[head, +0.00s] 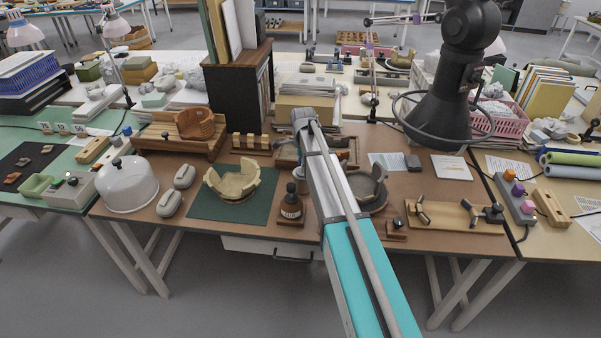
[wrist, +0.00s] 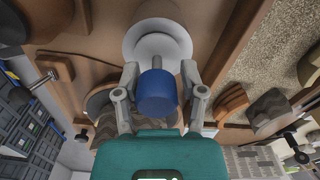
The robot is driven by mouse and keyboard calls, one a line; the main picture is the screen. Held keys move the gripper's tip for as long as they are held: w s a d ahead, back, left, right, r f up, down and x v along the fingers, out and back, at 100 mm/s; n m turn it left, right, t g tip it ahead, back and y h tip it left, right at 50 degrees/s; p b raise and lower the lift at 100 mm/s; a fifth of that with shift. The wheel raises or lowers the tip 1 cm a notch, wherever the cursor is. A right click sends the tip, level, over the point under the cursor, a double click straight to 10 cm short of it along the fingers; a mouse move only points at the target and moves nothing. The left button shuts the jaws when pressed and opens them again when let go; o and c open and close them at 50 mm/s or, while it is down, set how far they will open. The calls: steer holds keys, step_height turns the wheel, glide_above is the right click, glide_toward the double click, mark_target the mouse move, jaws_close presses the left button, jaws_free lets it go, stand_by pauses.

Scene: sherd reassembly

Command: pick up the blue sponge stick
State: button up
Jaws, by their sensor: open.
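In the wrist view, the blue sponge (wrist: 156,94) is a blue cylinder with a short grey stick (wrist: 157,64) showing beyond it. Beyond the stick is a round white dish-like piece (wrist: 172,27); I cannot tell whether they touch. My gripper (wrist: 158,72) is open, with one finger on each side of the sponge stick and visible gaps between. In the head view, my arm reaches over the middle of the brown table, and I cannot make out the sponge stick or the gripper's fingers there.
Curved reddish-brown and dark pieces (wrist: 232,101) lie right of the gripper in the wrist view. In the head view, a partly rebuilt bowl (head: 233,182) sits on a green mat (head: 208,208).

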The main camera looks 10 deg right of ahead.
steer(key=shift+f, duration=0.2)
stand_by(0.5)
steer(key=c, duration=0.5)
